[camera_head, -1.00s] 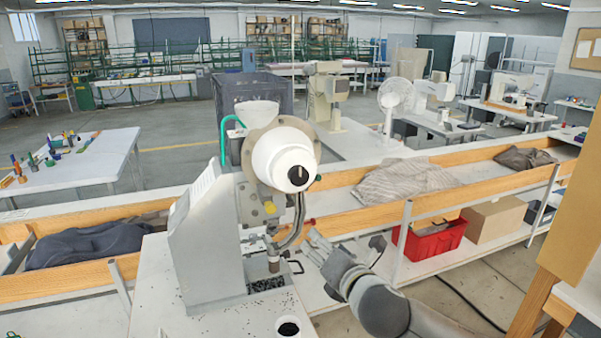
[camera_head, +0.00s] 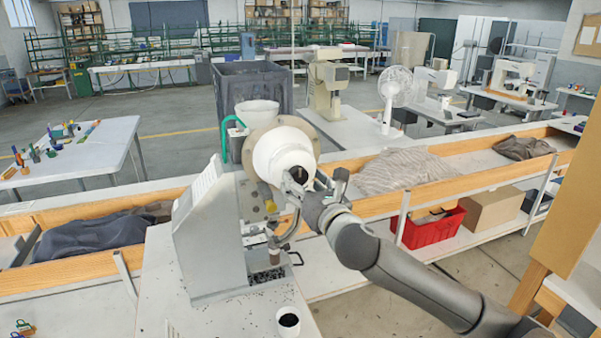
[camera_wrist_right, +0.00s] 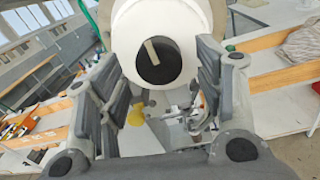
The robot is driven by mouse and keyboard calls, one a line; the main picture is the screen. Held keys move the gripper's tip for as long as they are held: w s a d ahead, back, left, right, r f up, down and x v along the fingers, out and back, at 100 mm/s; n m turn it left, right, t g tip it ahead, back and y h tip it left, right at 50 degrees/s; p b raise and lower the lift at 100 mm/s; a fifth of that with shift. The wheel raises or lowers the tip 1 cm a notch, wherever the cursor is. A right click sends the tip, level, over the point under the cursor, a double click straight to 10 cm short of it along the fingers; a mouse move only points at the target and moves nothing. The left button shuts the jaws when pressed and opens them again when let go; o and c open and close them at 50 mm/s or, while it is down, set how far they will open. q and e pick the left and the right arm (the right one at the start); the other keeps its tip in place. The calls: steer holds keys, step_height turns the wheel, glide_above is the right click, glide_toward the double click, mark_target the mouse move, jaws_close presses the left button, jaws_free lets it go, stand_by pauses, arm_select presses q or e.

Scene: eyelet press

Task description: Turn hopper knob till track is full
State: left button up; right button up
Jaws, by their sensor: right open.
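The eyelet press (camera_head: 210,240) stands on a white table with a white round hopper (camera_head: 278,150) at its upper front. In the right wrist view, the black hopper knob (camera_wrist_right: 158,60) with a pale raised bar sits on the hopper's white face (camera_wrist_right: 190,25). My right gripper (camera_head: 312,180) is open in front of the hopper. Its fingers (camera_wrist_right: 155,95) stand to either side of the knob in the right wrist view, with no clear contact. My left gripper is not in view.
A white cup (camera_head: 288,322) with dark contents stands at the table's front. Small dark bits lie around the press base. A wooden-edged bench with grey cloth (camera_head: 405,172) runs behind, with a red crate (camera_head: 428,228) beneath it.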

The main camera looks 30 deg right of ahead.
steer(key=shift+p+x, duration=0.3)
steer(key=shift+x, duration=0.8)
steer(key=c, duration=1)
